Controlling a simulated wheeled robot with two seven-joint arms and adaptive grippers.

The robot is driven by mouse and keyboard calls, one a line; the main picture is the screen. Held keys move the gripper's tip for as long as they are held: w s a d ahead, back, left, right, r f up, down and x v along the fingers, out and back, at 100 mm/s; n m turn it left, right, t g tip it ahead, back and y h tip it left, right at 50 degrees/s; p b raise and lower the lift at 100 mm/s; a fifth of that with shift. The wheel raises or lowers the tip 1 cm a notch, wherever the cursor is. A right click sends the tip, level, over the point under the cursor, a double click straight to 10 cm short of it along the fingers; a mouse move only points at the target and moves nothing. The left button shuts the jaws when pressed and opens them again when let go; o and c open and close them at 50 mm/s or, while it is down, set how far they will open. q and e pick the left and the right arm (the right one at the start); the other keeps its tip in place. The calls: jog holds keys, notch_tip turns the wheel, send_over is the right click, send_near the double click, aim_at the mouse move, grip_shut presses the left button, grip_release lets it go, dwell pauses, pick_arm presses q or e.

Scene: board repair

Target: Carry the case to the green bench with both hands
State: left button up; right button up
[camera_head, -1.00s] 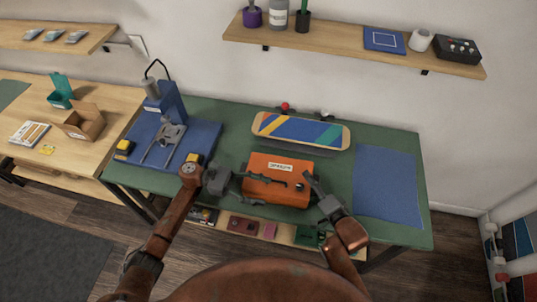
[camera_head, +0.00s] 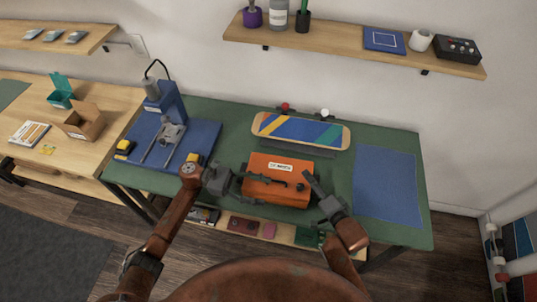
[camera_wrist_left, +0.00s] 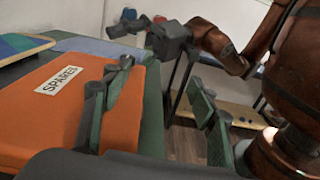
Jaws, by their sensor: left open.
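The orange case (camera_head: 280,168) with a white "SPARES" label lies on the green bench (camera_head: 230,115), near its front edge. It also shows at the left of the left wrist view (camera_wrist_left: 45,115). My left gripper (camera_head: 243,181) is open at the case's left front side. In the wrist view one finger lies over the case's front part and the other is apart from it, out over the front; no grip shows. My right gripper (camera_head: 305,182) is at the case's right front corner, its fingers overlapping the case in the picture. Whether they are open or touching is unclear.
A skateboard deck (camera_head: 300,130) lies behind the case. A blue mat (camera_head: 387,185) covers the bench's right part. A blue press stand (camera_head: 172,103) is on the left. A lower shelf (camera_head: 280,233) holds several small items. A wooden table (camera_head: 40,105) adjoins on the left.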

jog(key=v, duration=1.2)
